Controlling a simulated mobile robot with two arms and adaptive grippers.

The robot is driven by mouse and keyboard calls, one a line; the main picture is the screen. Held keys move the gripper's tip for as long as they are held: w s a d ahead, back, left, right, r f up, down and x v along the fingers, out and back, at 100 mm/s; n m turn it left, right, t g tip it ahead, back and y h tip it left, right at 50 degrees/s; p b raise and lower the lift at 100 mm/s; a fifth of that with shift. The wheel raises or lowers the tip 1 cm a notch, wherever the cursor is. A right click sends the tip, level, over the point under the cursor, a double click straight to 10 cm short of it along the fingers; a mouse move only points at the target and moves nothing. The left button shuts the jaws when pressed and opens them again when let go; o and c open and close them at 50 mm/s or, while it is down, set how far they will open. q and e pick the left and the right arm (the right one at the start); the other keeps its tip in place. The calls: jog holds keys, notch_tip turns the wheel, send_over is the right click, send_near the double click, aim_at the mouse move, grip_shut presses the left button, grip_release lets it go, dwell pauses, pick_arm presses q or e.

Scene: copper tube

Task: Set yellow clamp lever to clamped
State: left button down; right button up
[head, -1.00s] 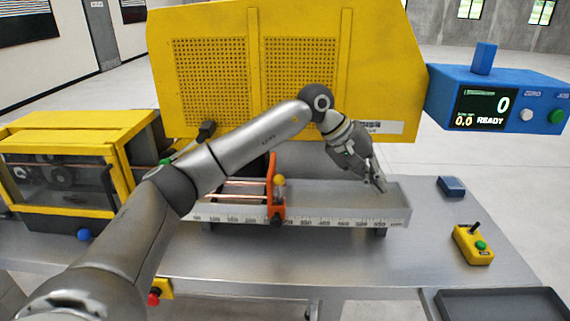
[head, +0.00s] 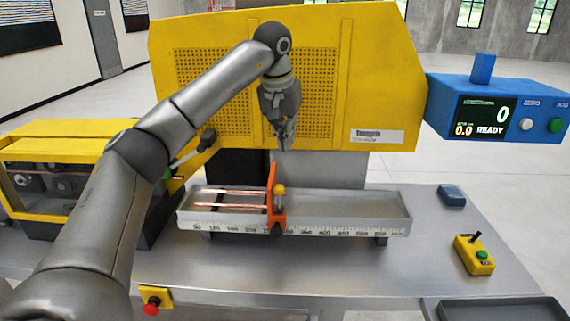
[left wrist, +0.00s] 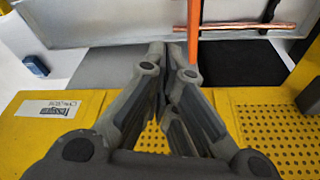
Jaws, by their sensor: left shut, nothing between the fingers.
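A yellow knob (head: 280,189), which looks like the clamp lever's end, sits on the right side of the upright orange stop (head: 272,200) on the measuring trough. The lever's exact angle is too small to tell. My left gripper (head: 285,146) hangs pointing down, behind and above the orange stop, apart from it, with empty closed fingers. In the left wrist view the closed fingertips (left wrist: 178,48) point toward the orange stop (left wrist: 193,30); the yellow knob cannot be made out there. My right gripper is out of view.
Copper tubes (head: 230,192) lie in the trough (head: 350,205) left of the stop. A dark-knobbed lever (head: 207,138) stands at the left machine. The yellow perforated housing (head: 390,80) rises behind my gripper. A yellow control box (head: 474,254) sits at right. The trough's right half is empty.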

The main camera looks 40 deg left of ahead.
aim_at(280, 198)
pick_arm(q)
notch_tip(280, 198, down, 9)
jog(key=s+p, duration=0.1)
jog(key=p, duration=0.4)
jog(key=shift+s+d, duration=0.15)
jog(key=shift+d, duration=0.1)
jog(key=shift+f, duration=0.1)
jog(key=shift+s+d+t+y+b, duration=0.2)
jog(key=shift+s+t+y+b, duration=0.15)
jog(key=shift+t+b, duration=0.35)
